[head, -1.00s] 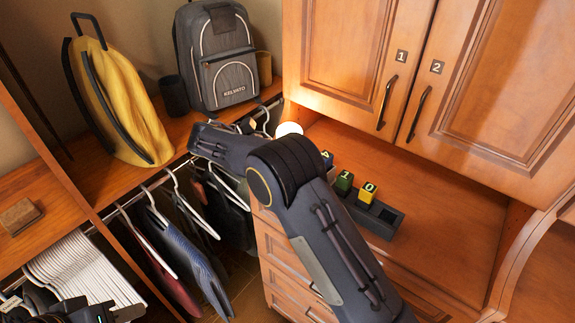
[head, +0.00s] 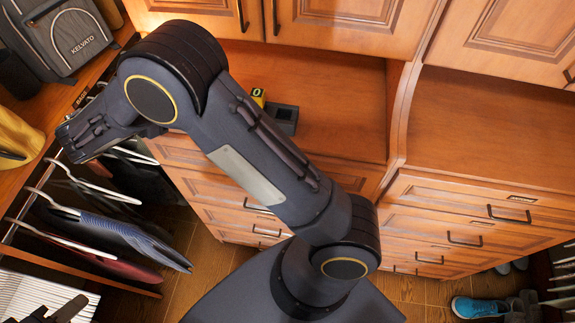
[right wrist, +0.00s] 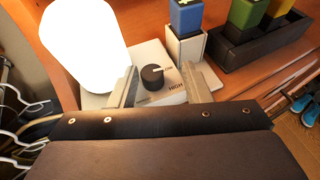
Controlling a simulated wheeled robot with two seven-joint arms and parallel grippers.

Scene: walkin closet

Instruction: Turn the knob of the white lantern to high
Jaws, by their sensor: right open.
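The white lantern (right wrist: 85,45) glows brightly at the upper left of the right wrist view. Its pale base carries a dark round knob (right wrist: 152,76) with a light pointer line toward the upper right. The word HIGH is printed to the knob's lower right. My right gripper (right wrist: 159,72) is open, its fingers on either side of the knob with gaps visible. In the head view my right arm hides the lantern. A dark part (head: 62,309) at the lower left edge of the head view appears to be my left gripper; its jaws are unclear.
A blue block (right wrist: 186,18) on a pale holder stands just beyond the base. A dark tray (right wrist: 236,50) with green and yellow blocks lies to its right. Hanging clothes (head: 110,235) are at left, and cabinet doors (head: 330,15) rise above the counter (head: 345,110).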

